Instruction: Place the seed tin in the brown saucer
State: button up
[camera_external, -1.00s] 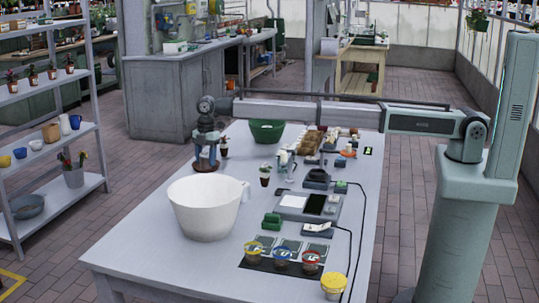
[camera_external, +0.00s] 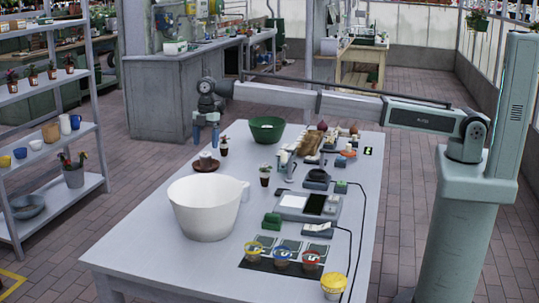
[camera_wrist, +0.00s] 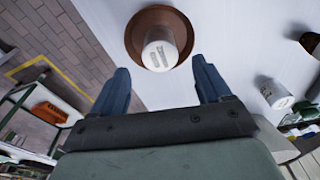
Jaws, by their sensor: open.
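The brown saucer (camera_external: 193,164) lies at the far left edge of the table; it also shows in the wrist view (camera_wrist: 134,38). A small white tin with a printed label, which I take as the seed tin (camera_wrist: 160,48), is on the saucer; it appears small and pale in the external view (camera_external: 206,155). It looks upright, though its base is hidden. My gripper (camera_external: 206,144) is above the tin, apart from it. In the wrist view, the fingers (camera_wrist: 161,70) are spread wide with nothing between them.
A large white bowl (camera_external: 204,210) stands nearer on the table. A green bowl (camera_external: 267,129) and a small potted plant (camera_external: 224,148) stand right of the saucer. Another pale labelled container (camera_wrist: 273,92) shows at right in the wrist view. The table's left edge is close to the saucer.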

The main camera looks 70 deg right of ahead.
aim_at(207, 153)
jog(key=shift+d+r, duration=0.2)
jog(key=shift+r, duration=1.1)
jog(key=shift+d+r, duration=0.15)
jog(key=shift+r, duration=1.1)
jog(key=shift+a, duration=0.1)
